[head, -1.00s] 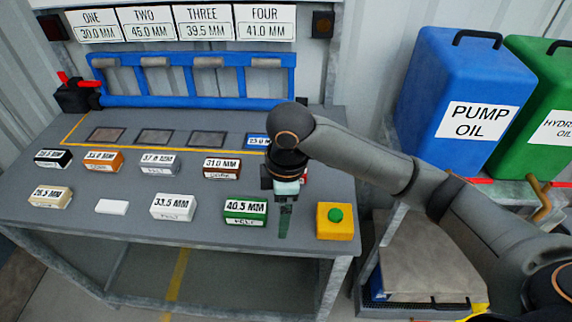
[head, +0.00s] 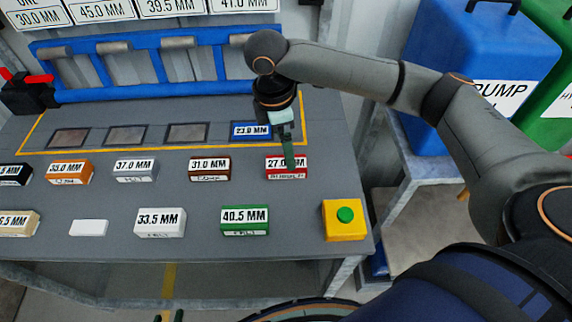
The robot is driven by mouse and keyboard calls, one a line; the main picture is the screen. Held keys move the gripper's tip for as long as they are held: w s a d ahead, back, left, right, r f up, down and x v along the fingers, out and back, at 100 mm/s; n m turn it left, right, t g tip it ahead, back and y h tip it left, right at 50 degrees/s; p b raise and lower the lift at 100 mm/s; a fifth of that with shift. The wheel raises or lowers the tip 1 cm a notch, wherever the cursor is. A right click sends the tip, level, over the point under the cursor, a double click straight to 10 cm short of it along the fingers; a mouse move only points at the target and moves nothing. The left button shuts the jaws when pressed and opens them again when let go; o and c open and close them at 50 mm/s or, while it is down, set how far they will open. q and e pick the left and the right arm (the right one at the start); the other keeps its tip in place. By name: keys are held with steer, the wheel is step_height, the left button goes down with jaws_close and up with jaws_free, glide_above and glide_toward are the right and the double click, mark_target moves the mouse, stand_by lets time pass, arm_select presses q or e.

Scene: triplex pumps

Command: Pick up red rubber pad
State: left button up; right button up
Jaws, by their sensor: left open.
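The red rubber pad (head: 274,170) is a small block with a white 27.0 MM label, at the right end of the back row of blocks on the grey table. My left gripper (head: 289,153) is open and points down, seen edge-on. Its finger overlaps the pad's label in the picture and hides part of it. I cannot tell whether it touches the pad or is just above or behind it.
A brown block (head: 209,169) stands to the left, a green block (head: 245,220) in front. A yellow box with a green button (head: 344,220) is to the front right. A blue block (head: 251,131) lies in a marked slot behind. Bare tabletop surrounds the red pad.

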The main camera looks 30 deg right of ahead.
mark_target(276, 167)
step_height(276, 167, down, 6)
steer(key=shift+s+d+r, duration=0.1)
steer(key=shift+s+r, duration=0.05)
steer(key=shift+r, duration=0.05)
steer(key=shift+c, duration=0.2)
steer(key=c, duration=1.5)
